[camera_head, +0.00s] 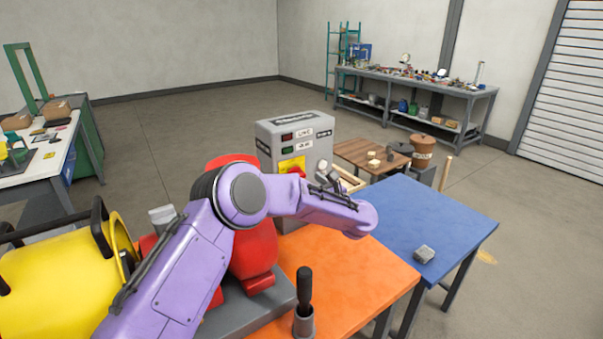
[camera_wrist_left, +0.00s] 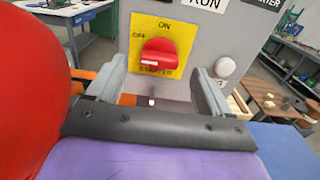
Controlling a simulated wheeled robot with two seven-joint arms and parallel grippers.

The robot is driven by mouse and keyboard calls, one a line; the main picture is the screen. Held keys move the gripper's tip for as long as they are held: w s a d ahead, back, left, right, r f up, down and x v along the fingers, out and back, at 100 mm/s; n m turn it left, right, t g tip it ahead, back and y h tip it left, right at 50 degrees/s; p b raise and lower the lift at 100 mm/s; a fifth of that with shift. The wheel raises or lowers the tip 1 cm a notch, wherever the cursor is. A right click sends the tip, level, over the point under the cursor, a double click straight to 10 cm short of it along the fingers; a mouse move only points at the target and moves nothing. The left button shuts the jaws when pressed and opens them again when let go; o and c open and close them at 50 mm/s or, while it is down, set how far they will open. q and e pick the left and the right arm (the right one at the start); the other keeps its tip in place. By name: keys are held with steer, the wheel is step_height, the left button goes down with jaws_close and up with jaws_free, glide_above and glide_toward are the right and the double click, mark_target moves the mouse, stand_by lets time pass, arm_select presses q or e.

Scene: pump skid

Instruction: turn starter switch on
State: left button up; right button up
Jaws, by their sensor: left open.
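The starter switch is a red knob (camera_wrist_left: 158,55) on a yellow plate (camera_wrist_left: 180,33) marked ON at the top and OFF at the left. A white mark on the knob lies on its left side, toward OFF. The plate is on the front of a grey control cabinet (camera_head: 318,150); the knob (camera_head: 297,172) shows only partly there above my purple arm. My left gripper (camera_wrist_left: 155,88) is open and empty, its two grey fingers on either side below the knob, apart from it. My right gripper is in neither view.
A white round button (camera_wrist_left: 225,67) sits right of the switch. Red pump parts (camera_head: 255,258) and a yellow motor (camera_head: 50,285) stand close to my arm.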

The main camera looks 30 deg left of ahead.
arm_select(q)
steer(key=p+x, duration=0.1)
steer(key=x, duration=0.3)
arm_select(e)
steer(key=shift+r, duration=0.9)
